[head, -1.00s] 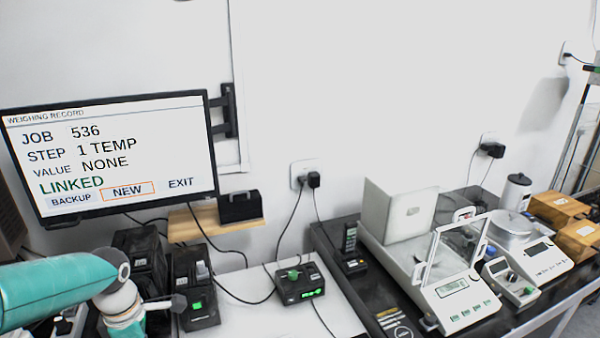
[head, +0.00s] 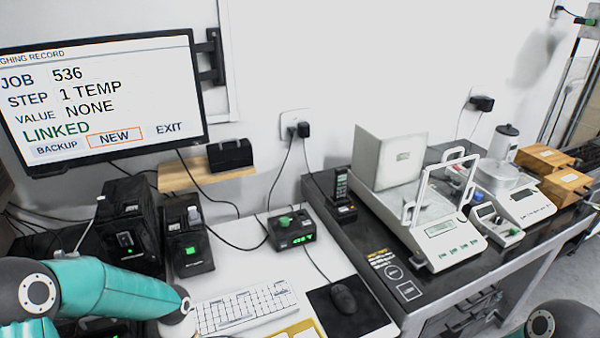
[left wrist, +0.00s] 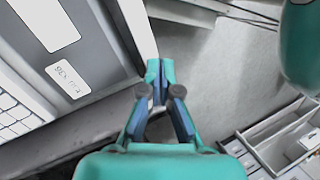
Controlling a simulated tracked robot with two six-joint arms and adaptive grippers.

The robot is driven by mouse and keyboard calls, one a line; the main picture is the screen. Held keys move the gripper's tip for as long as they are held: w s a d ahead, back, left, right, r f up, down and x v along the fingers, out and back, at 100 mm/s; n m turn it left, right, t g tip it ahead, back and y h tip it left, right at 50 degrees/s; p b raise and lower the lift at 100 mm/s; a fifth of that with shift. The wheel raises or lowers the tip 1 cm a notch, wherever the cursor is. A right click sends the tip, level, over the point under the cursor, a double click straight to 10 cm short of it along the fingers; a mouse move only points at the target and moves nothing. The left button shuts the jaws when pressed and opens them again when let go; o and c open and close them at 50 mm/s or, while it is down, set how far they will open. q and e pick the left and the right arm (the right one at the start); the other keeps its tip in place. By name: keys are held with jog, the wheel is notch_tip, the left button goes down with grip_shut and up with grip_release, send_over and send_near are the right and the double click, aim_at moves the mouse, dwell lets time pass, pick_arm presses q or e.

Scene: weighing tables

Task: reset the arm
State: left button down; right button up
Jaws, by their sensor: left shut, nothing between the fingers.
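My left gripper (left wrist: 160,72) shows in the left wrist view with its fingertips together and nothing between them. It hangs over the grey floor beside a table edge. In the head view my teal left arm (head: 105,288) reaches in at the lower left, in front of the desk; its gripper cannot be made out there. A dark grey rounded part of mine (head: 565,322) shows at the lower right of the head view. My right gripper is not in view.
The monitor (head: 105,100) reads JOB 536, STEP 1 TEMP, VALUE NONE, LINKED. A keyboard (head: 243,306), mouse (head: 343,298) and green-lit box (head: 291,232) are on the desk. A balance (head: 450,233) stands on the dark table. Drawers (left wrist: 290,140) are at the wrist view's lower right.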

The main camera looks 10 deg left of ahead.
pick_arm(q)
jog(key=s+d+f+m+h+b, duration=0.3)
jog(key=s+d+f+m, duration=0.8)
jog(key=d+f, duration=0.3)
jog(key=w+m+t, duration=0.1)
jog(key=m, duration=0.1)
jog(key=w+a+f+m+t, duration=0.1)
jog(key=m, duration=0.1)
jog(key=w+m+t, duration=0.2)
jog(key=m, duration=0.1)
jog(key=shift+w+a+f+y, duration=0.1)
jog(key=shift+a+f+y, duration=0.25)
jog(key=shift+f+y, duration=0.05)
jog(key=shift+a, duration=0.1)
dwell(1.1)
